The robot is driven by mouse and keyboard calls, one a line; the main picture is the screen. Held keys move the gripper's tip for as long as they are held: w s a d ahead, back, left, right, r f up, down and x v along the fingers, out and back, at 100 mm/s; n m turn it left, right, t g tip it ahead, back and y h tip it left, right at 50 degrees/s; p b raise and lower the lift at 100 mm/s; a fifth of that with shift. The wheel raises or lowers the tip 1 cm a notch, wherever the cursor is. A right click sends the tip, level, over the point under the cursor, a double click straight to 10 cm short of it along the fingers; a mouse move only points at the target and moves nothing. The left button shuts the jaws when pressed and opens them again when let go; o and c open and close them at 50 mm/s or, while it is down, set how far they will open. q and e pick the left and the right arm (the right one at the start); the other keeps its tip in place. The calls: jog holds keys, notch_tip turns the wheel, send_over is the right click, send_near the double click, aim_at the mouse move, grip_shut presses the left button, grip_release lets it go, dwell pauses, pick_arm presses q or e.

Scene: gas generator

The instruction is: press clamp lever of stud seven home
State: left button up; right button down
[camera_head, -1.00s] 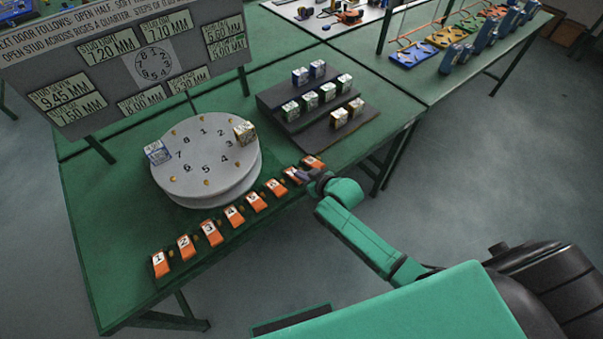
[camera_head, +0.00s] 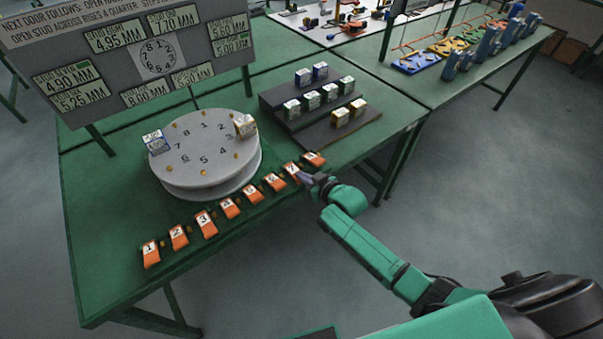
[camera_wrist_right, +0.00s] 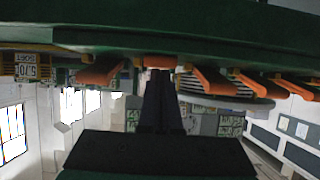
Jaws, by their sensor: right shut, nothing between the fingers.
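The orange clamp lever marked 7 (camera_head: 291,169) is second from the right in the row along the table's front edge. My right gripper (camera_head: 305,179) is shut and empty, with its tips close in front of lever 7. In the wrist view, which looks upside down, the dark fingers (camera_wrist_right: 161,103) are together and point at an orange lever end (camera_wrist_right: 159,62). I cannot tell whether they touch it. The round grey plate (camera_head: 215,181), numbered around its face, stands behind the row. My left gripper is out of view.
Lever 6 (camera_head: 274,181) and lever 8 (camera_head: 314,158) flank lever 7 closely. A blue-marked block (camera_head: 155,142) and a yellow-marked block (camera_head: 245,125) are on the plate. A black stepped rack (camera_head: 300,122) holds several blocks. A readout board (camera_head: 125,50) stands behind.

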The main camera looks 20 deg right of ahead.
jog(key=shift+s+f, duration=0.1)
jog(key=shift+f, duration=0.2)
jog(key=shift+r, duration=0.2)
notch_tip(320, 180, up, 5)
jog(key=p, duration=0.4)
jog(key=shift+p, duration=0.35)
pick_arm(q)
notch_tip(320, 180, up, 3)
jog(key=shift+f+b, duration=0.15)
jog(key=shift+b, duration=0.9)
pick_arm(e)
jog(key=s+d+r, duration=0.1)
jog(key=s+d, duration=0.2)
jog(key=s, duration=0.5)
jog(key=shift+s+d+r, duration=0.3)
jog(key=shift+s, duration=0.1)
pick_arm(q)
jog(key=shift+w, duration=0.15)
